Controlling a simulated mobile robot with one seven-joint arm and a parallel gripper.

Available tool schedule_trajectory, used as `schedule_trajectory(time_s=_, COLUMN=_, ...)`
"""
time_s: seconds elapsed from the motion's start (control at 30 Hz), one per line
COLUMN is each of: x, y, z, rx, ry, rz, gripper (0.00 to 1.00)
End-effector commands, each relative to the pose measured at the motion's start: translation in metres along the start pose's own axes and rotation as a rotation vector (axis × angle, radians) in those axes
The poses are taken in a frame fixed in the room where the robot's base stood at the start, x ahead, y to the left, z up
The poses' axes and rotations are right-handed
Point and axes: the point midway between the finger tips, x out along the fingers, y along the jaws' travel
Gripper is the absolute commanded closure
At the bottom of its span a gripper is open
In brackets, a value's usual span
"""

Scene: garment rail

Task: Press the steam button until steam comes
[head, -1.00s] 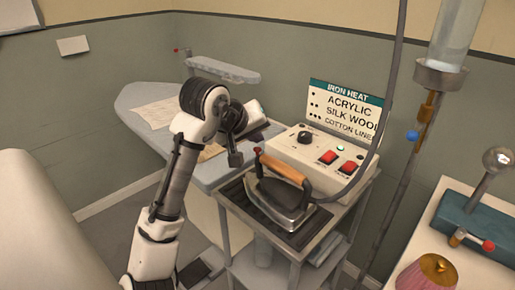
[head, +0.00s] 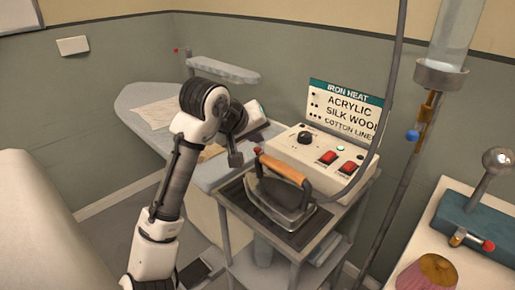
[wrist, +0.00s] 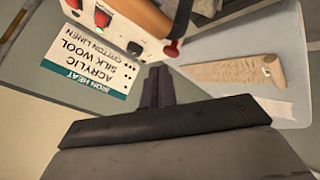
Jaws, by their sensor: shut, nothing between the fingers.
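The iron (head: 282,192) has a brown wooden handle (head: 285,168) and rests on a dark ribbed plate. A small red button (head: 258,151) sits at the handle's left end; it also shows in the wrist view (wrist: 173,48). My gripper (head: 236,159) is shut and empty, just left of this red button with a small gap. In the wrist view its closed dark fingers (wrist: 157,85) point toward the button and sit below it, apart. No steam shows in either view.
A white control box (head: 320,155) with a black knob and two red switches stands behind the iron, below an iron heat sign (head: 345,108). An ironing board (head: 150,108) lies behind my arm. A hose hangs at the right of the iron.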

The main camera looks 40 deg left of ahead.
Motion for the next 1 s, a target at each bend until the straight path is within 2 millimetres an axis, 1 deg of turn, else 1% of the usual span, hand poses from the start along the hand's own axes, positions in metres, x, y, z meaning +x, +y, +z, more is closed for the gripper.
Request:
schedule_trajectory(time_s=0.27, x=0.0002, y=-0.0001, z=0.0002, rx=0.0, ry=0.0, rz=0.0, gripper=1.0)
schedule_trajectory(time_s=0.53, x=0.0063, y=-0.0037, z=0.0048, rx=0.0, ry=-0.002, rz=0.001, gripper=1.0)
schedule_trajectory(time_s=1.0, x=0.0067, y=-0.0047, z=0.0049, rx=0.0, ry=0.0, rz=0.0, gripper=1.0)
